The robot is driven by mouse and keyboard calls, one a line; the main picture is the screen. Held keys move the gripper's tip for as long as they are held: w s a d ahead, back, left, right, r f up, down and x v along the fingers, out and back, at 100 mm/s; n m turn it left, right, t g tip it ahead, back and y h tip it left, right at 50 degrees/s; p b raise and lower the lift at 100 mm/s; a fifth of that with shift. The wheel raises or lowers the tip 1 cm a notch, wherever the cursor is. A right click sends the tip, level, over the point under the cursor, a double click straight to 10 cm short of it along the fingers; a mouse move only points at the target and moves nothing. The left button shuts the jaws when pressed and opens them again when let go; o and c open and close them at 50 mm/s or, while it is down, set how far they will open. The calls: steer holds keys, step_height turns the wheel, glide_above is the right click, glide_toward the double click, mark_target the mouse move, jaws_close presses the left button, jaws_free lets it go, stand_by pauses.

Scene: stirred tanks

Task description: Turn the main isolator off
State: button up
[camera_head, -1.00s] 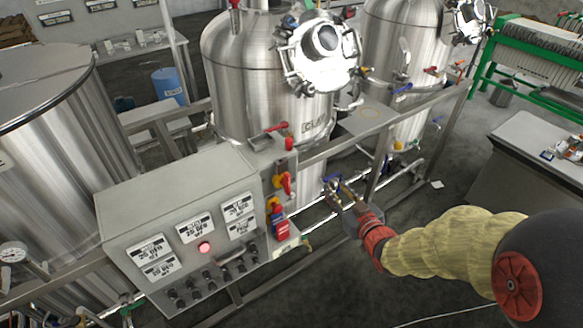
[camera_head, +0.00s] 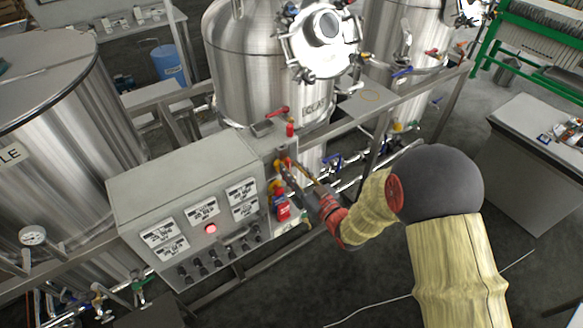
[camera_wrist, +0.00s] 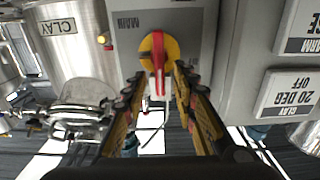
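The main isolator (camera_wrist: 154,62) has a red handle on a round yellow plate, on a grey panel whose "MAIN" label reads upside down in the wrist view. The handle lies vertical in that picture. My gripper (camera_wrist: 156,84) is open, one finger on each side of the handle's lower end. I cannot tell whether a finger touches it.
A steel tank (camera_head: 240,75) and a frame rail (camera_head: 340,118) stand behind.

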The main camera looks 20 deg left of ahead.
steer(key=shift+w+a, duration=0.2)
steer(key=shift+a, duration=0.05)
steer(key=shift+c, duration=0.4)
jaws_close()
